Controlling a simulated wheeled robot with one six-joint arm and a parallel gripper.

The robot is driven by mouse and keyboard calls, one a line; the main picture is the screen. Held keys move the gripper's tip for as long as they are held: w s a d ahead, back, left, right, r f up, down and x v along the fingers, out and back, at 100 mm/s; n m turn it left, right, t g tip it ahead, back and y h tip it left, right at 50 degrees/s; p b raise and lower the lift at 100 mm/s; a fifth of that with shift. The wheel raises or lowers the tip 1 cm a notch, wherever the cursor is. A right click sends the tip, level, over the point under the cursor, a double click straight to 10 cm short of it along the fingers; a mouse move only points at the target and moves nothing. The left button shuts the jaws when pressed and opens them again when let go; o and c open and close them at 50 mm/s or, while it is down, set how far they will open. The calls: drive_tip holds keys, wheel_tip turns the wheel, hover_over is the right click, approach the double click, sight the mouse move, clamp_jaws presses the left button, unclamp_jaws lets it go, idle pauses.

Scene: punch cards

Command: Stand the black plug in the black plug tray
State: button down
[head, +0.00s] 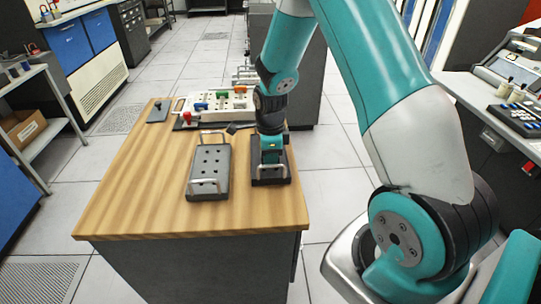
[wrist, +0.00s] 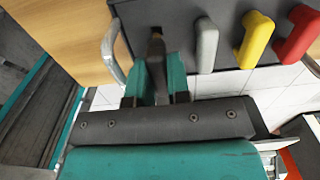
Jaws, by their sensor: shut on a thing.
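My gripper (head: 270,150) points down over the near part of the black plug tray (head: 272,181), at the right edge of the wooden table. In the wrist view my gripper (wrist: 157,82) has its teal fingers shut on the dark, narrow black plug (wrist: 156,48). The plug's far end is close to the tray surface, beside a dark hole; I cannot tell whether it is inside. Grey (wrist: 207,45), yellow (wrist: 254,38) and red (wrist: 297,34) plugs stand in a row to its right. The gripper hides much of the tray in the head view.
A grey holed tray (head: 209,172) with metal handles sits just left. A white board (head: 215,105) with coloured plugs stands behind. A small dark block (head: 158,110) lies at the back left. The table's left part (head: 130,185) is clear. A metal handle (wrist: 113,52) rises near the fingers.

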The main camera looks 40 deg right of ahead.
drive_tip(key=shift+f+b, duration=0.75)
drive_tip(key=shift+f, duration=0.55)
idle(0.9)
drive_tip(key=c, duration=1)
unclamp_jaws()
wheel_tip(320, 180, up, 17)
drive_tip(key=shift+r, duration=0.2)
